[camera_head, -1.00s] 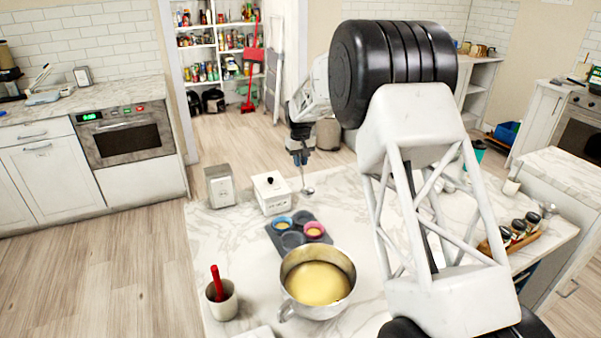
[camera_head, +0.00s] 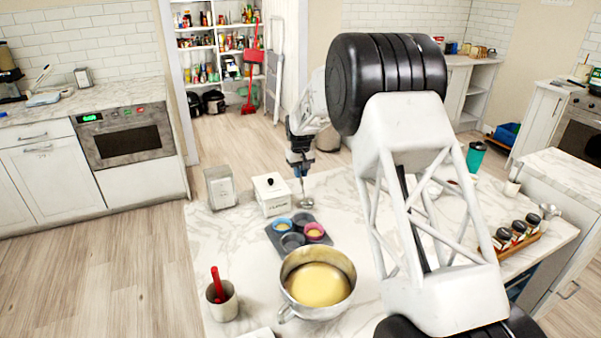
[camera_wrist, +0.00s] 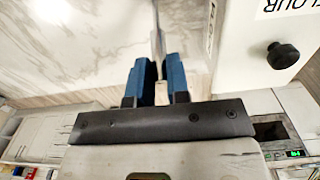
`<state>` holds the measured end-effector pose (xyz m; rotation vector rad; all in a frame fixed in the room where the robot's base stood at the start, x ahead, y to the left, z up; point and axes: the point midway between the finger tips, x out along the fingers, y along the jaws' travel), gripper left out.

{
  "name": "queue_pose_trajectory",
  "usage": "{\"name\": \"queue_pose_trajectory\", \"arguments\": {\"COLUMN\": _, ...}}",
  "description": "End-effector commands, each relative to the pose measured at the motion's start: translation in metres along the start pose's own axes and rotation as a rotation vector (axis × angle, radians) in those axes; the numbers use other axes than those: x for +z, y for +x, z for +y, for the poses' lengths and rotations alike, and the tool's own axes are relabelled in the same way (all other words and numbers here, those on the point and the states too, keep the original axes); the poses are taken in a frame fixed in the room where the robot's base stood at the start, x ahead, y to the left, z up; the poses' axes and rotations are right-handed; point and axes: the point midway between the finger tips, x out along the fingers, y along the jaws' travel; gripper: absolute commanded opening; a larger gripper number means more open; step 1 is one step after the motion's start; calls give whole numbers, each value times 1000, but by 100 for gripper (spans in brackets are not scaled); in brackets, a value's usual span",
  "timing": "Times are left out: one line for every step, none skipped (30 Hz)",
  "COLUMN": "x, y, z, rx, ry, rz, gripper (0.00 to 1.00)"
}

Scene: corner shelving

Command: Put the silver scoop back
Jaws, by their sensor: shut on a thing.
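My gripper (camera_head: 300,165) is above the far part of the marble counter, just right of the white flour box (camera_head: 271,194). It is shut on the handle of the silver scoop (camera_head: 306,200), which hangs down with its bowl low over the counter. I cannot tell whether the bowl touches the counter. In the wrist view, the blue fingers of my gripper (camera_wrist: 160,80) close around the thin scoop handle (camera_wrist: 158,42). The flour box (camera_wrist: 262,60) with a black knob shows beside them; the scoop's bowl is hidden in that view.
A dark muffin tin (camera_head: 276,238) with coloured cups lies in front of the box. A metal bowl of yellow batter (camera_head: 340,265) and a crock (camera_head: 222,305) with a red utensil stand nearer. A napkin holder (camera_head: 220,187) is left of the box. Bare counter (camera_head: 340,205) lies right of the scoop.

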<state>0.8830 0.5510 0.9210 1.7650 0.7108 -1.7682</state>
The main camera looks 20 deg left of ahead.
Motion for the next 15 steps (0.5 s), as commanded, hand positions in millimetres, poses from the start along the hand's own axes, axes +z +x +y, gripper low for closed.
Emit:
{"name": "queue_pose_trajectory", "arguments": {"x": 0, "y": -1, "z": 0, "rx": 0, "ry": 0, "rz": 1, "gripper": 0}}
{"name": "queue_pose_trajectory", "arguments": {"x": 0, "y": -1, "z": 0, "rx": 0, "ry": 0, "rz": 1, "gripper": 0}}
{"name": "queue_pose_trajectory", "arguments": {"x": 0, "y": -1, "z": 0, "rx": 0, "ry": 0, "rz": 0, "gripper": 0}}
{"name": "queue_pose_trajectory", "arguments": {"x": 0, "y": -1, "z": 0, "rx": 0, "ry": 0, "rz": 0, "gripper": 0}}
{"name": "queue_pose_trajectory", "arguments": {"x": 0, "y": 0, "z": 0, "rx": 0, "ry": 0, "rz": 0, "gripper": 0}}
{"name": "queue_pose_trajectory", "arguments": {"x": 0, "y": 0, "z": 0, "rx": 0, "ry": 0, "rz": 0, "gripper": 0}}
{"name": "queue_pose_trajectory", "arguments": {"x": 0, "y": 0, "z": 0, "rx": 0, "ry": 0, "rz": 0, "gripper": 0}}
{"name": "queue_pose_trajectory", "arguments": {"x": 0, "y": 1, "z": 0, "rx": 0, "ry": 0, "rz": 0, "gripper": 0}}
{"name": "queue_pose_trajectory", "arguments": {"x": 0, "y": 2, "z": 0, "rx": 0, "ry": 0, "rz": 0, "gripper": 0}}
{"name": "queue_pose_trajectory", "arguments": {"x": 0, "y": 3, "z": 0, "rx": 0, "ry": 0, "rz": 0, "gripper": 18}}
{"name": "queue_pose_trajectory", "arguments": {"x": 0, "y": 2, "z": 0, "rx": 0, "ry": 0, "rz": 0, "gripper": 23}}
{"name": "queue_pose_trajectory", "arguments": {"x": 0, "y": 2, "z": 0, "rx": 0, "ry": 0, "rz": 0, "gripper": 29}}
{"name": "queue_pose_trajectory", "arguments": {"x": 0, "y": 2, "z": 0, "rx": 0, "ry": 0, "rz": 0, "gripper": 33}}
{"name": "queue_pose_trajectory", "arguments": {"x": 0, "y": 2, "z": 0, "rx": 0, "ry": 0, "rz": 0, "gripper": 38}}
{"name": "queue_pose_trajectory", "arguments": {"x": 0, "y": 2, "z": 0, "rx": 0, "ry": 0, "rz": 0, "gripper": 42}}
